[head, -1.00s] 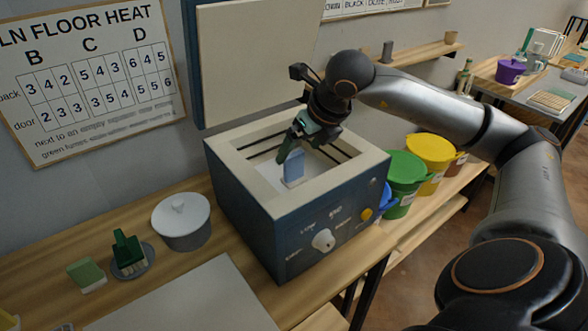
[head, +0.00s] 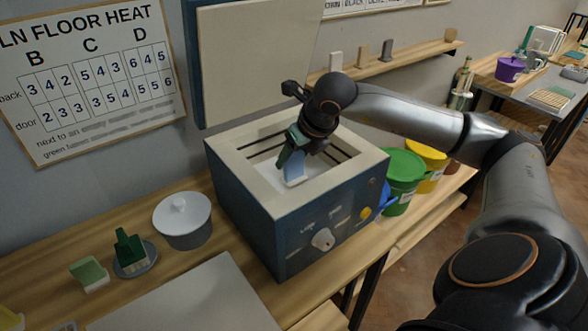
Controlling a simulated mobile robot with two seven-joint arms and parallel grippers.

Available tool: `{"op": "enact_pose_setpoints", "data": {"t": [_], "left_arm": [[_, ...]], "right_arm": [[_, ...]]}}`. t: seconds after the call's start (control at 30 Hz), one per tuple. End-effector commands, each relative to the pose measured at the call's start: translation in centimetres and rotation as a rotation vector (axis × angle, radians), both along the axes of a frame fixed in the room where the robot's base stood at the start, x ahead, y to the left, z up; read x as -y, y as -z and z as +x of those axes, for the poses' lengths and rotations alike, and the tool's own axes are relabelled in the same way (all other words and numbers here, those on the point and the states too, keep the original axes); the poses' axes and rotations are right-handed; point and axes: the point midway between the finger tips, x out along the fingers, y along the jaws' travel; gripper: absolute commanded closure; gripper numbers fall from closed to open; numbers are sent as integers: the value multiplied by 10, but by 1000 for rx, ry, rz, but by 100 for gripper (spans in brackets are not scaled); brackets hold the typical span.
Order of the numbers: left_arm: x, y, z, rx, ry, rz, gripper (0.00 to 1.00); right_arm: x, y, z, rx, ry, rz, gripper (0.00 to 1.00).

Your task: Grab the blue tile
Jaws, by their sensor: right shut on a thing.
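The blue tile (head: 295,169) stands upright inside the open kiln (head: 268,206), on its pale floor, with a whitish lower edge. My right gripper (head: 291,157) reaches down into the kiln from above and is shut on the tile's upper part. The green fingers hide some of the tile. I cannot tell whether the tile's lower edge touches the kiln floor. My left gripper is not in view.
The kiln's raised lid (head: 260,60) stands behind it. A lidded grey pot (head: 182,220), a green tile (head: 89,273) and a plate with a dark green object (head: 130,250) are left. Green (head: 403,180) and yellow (head: 428,162) buckets stand right.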

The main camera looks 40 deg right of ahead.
Motion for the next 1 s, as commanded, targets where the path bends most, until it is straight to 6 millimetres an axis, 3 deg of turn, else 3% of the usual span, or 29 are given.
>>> {"op": "enact_pose_setpoints", "data": {"t": [0.07,0.43,0.77,0.87,1.0], "left_arm": [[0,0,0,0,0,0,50],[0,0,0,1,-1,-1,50],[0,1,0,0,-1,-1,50],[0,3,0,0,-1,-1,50],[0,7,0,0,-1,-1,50]], "right_arm": [[0,0,0,1,0,0,58],[0,0,0,1,0,-1,99],[0,-4,1,4,0,0,100],[0,-11,1,6,1,0,100],[0,-35,1,10,0,1,100]]}}
